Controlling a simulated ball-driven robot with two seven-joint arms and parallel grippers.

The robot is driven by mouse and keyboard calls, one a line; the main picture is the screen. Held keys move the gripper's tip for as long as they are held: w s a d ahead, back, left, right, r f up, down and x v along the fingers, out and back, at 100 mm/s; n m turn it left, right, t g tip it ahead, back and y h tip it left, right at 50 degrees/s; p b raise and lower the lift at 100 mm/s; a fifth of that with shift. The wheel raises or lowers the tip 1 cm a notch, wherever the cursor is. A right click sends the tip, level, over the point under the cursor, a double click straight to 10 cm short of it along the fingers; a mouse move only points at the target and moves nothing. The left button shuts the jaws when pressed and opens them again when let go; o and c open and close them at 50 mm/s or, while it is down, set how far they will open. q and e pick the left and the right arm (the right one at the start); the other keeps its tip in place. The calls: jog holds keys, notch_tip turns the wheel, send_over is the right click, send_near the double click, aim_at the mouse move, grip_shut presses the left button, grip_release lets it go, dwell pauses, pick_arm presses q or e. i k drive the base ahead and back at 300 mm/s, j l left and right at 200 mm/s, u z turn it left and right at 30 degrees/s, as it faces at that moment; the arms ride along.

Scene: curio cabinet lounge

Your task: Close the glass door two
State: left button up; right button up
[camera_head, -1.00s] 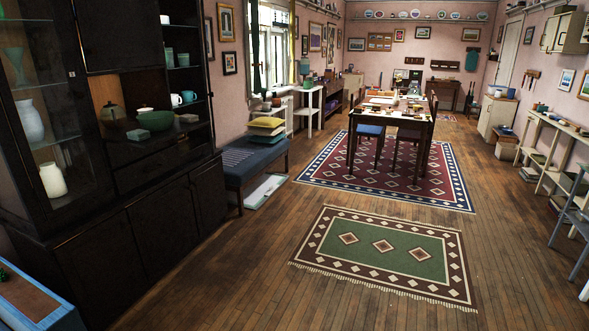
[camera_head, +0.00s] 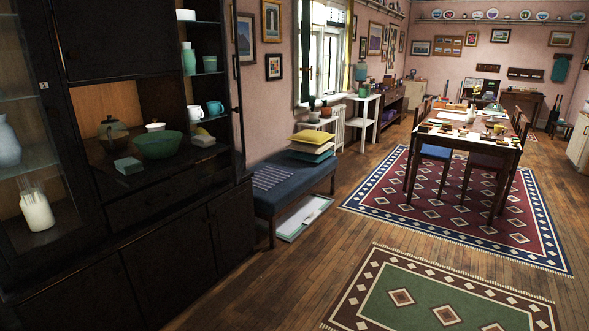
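A dark wooden cabinet (camera_head: 180,265) fills the left side. Its left section has a glass front (camera_head: 22,150) with a small lock plate (camera_head: 44,85); it looks shut, but its left part is cut off by the frame. The right shelf column, with cups and a green vase, shows no glass across it. At its right edge stands a narrow dark upright (camera_head: 238,100) with small fittings, perhaps an open door seen edge-on; I cannot tell for sure. I see no number on either section. Neither of my grippers is in view.
A blue bench (camera_head: 285,195) with cushions stands just right of the cabinet. A flat framed panel (camera_head: 303,218) lies on the floor by it. A green rug (camera_head: 440,295) and a long table (camera_head: 470,140) on a red rug are further right. Wooden floor before the cabinet is clear.

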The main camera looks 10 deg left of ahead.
aim_at(228, 10)
jog(key=i+u, duration=0.3)
jog(key=i, duration=0.3)
jog(key=i+u, duration=0.3)
jog(key=i, duration=0.35)
jog(key=i+j, duration=0.2)
jog(key=i, duration=0.3)
jog(key=i+j, duration=0.15)
jog(key=i, duration=0.35)
jog(key=k+j+u, duration=0.05)
